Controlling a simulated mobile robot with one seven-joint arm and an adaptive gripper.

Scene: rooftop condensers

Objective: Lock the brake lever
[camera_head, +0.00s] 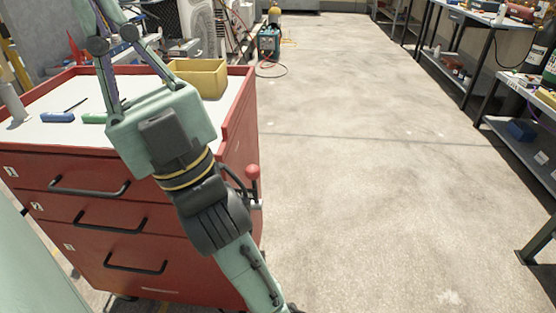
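The brake lever (253,178) is on the right side of the red tool cart (240,130), near its front corner. It has a red ball knob on a short stem, and its base is partly hidden by my wrist. My gripper (112,42) points up and away over the cart's white top, left of the lever and apart from it. Its fingertips are cut off by the top edge of the picture. I see nothing between the visible finger parts, but cannot tell how far apart the tips are.
A yellow bin (208,78), a blue item (58,117) and a green item (94,118) are on the cart top. Concrete floor (350,150) to the right is clear. A workbench (510,90) stands along the right. A teal machine (268,42) with a hose is behind.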

